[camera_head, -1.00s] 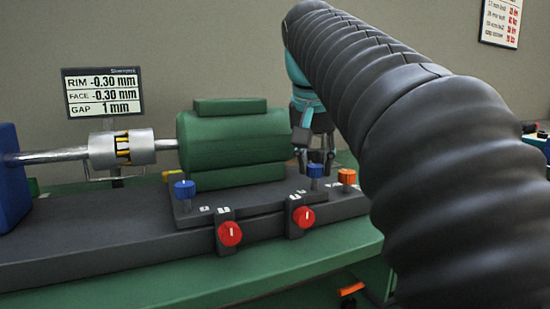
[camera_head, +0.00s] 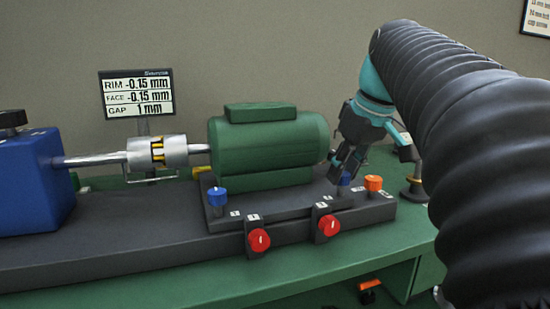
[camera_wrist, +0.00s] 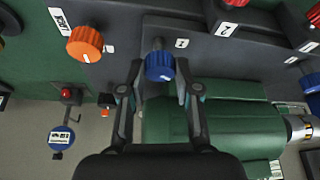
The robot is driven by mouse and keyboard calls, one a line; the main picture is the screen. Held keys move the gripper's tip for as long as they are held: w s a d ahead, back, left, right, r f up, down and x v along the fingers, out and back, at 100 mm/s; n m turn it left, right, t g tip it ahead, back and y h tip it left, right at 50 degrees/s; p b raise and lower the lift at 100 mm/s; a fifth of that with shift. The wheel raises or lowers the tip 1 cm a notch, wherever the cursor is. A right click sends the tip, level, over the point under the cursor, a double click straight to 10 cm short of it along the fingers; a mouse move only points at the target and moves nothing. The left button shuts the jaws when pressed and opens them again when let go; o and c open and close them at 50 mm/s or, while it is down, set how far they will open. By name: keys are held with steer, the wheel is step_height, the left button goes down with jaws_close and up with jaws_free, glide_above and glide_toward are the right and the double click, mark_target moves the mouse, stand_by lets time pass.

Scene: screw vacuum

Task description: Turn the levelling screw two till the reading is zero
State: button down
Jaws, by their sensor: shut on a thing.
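My gripper (camera_head: 345,168) is shut on the blue screw knob (camera_head: 344,180) at the right end of the green motor's (camera_head: 268,145) base plate. In the wrist view, my fingers (camera_wrist: 159,82) stand on either side of this blue knob (camera_wrist: 160,66), beside a small numbered label (camera_wrist: 182,43). In the head view my fingers partly hide the knob, and my wrist leans. Another blue knob (camera_head: 217,197) stands at the plate's left end.
An orange knob (camera_head: 373,184) is close to the right of my gripper. Two red knobs (camera_head: 258,240) (camera_head: 327,226) are on the front side. A coupling (camera_head: 158,151) joins the motor to the blue block (camera_head: 35,180). In the wrist view, a blue dial gauge (camera_wrist: 61,138) lies left.

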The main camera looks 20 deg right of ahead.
steer(key=n+y+p, duration=0.1)
steer(key=n, duration=0.2)
steer(key=n+g+y+p, duration=0.1)
steer(key=n+p, duration=0.1)
steer(key=n, duration=0.1)
steer(key=shift+w+d, duration=0.1)
steer(key=shift+d, duration=0.05)
steer(key=n+g, duration=0.1)
steer(key=n, duration=0.2)
steer(key=n+g+y+p, duration=0.1)
steer(key=n, duration=0.2)
steer(key=shift+w, duration=0.1)
steer(key=shift+n, duration=0.3)
steer(key=c, duration=0.8)
jaws_free()
steer(key=shift+d+r, duration=0.25)
steer(key=shift+r, duration=0.15)
steer(key=s+d, duration=0.1)
steer(key=d, duration=0.3)
steer(key=s+d, duration=0.1)
steer(key=d, duration=0.6)
steer(key=shift+s+d+r, duration=0.1)
steer(key=shift+s+d, duration=0.3)
